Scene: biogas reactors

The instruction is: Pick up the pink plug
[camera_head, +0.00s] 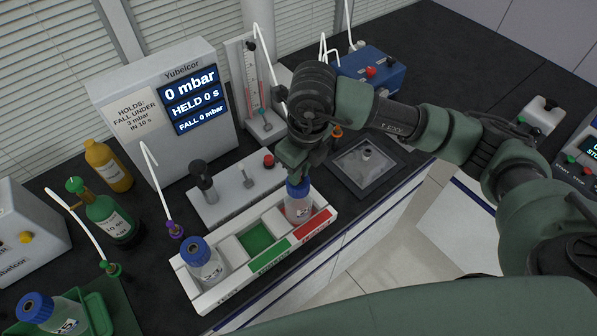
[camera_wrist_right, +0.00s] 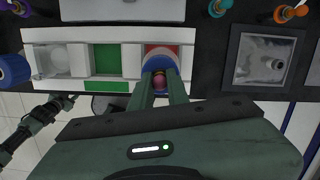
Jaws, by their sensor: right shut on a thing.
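My right gripper (camera_head: 294,172) is low over the blue-capped bottle (camera_head: 299,206) in the red-marked end of the white tray (camera_head: 203,299). In the right wrist view its two fingers (camera_wrist_right: 160,88) are shut on a small pink plug (camera_wrist_right: 158,80). The blue bottle cap (camera_wrist_right: 159,65) shows just beyond the plug; I cannot tell whether they touch. In the head view the gripper hides the plug. What looks like my left arm's end (camera_wrist_right: 58,106) shows small at the left of the wrist view, its jaws unclear.
A second blue-capped bottle (camera_head: 203,262) stands in the tray's left end; the green middle slot (camera_head: 256,239) is empty. Behind are a valve block (camera_head: 235,188) and the pressure display box (camera_head: 165,100). A dark square tray (camera_head: 366,165) lies to the right.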

